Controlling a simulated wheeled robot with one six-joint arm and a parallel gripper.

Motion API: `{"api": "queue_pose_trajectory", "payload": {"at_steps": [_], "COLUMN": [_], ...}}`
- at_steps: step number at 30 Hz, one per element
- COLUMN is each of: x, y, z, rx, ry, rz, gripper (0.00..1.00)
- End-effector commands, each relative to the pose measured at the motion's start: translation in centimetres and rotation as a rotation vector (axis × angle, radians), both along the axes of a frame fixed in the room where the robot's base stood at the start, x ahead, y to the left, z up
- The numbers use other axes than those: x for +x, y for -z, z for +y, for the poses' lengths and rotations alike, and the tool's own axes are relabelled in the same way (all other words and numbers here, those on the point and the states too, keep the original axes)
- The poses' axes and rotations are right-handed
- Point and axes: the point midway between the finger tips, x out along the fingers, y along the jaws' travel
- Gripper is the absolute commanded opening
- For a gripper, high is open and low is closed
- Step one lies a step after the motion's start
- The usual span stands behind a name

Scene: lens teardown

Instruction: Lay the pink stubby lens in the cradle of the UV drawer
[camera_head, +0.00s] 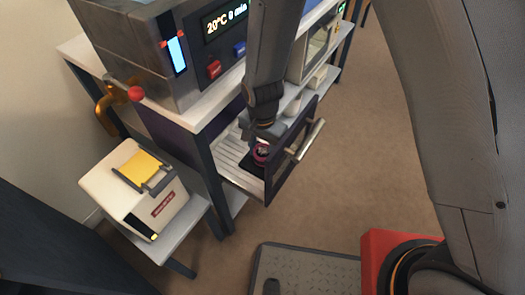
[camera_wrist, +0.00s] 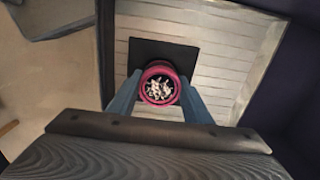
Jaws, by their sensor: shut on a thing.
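The pink lens (camera_wrist: 159,87) is a short round barrel with a pink rim and a bright, glittering centre. It also shows in the head view (camera_head: 261,152). My gripper (camera_wrist: 158,98) is shut on it, one blue-grey finger on each side. The lens is over a dark square pad (camera_wrist: 147,48), which I take to be the cradle, inside the open drawer (camera_head: 229,167). The drawer has a pale slatted floor and a dark front panel with a metal handle (camera_head: 308,139). I cannot tell whether the lens touches the pad.
A machine with a display (camera_head: 224,18) and red and blue buttons stands on the white bench above the drawer. A white box with a yellow top (camera_head: 142,167) sits on a low side table at left. Open brown floor (camera_head: 340,190) lies right of the drawer.

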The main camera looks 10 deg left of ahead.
Motion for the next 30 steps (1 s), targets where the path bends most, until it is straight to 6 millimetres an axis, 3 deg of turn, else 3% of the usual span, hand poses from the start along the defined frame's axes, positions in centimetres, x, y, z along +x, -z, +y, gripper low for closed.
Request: {"api": "queue_pose_trajectory", "payload": {"at_steps": [30], "x": [-0.1], "y": [2.2], "z": [-0.2], "rx": [-0.002], "ry": [0.000], "rz": [0.003], "gripper": [0.15]}}
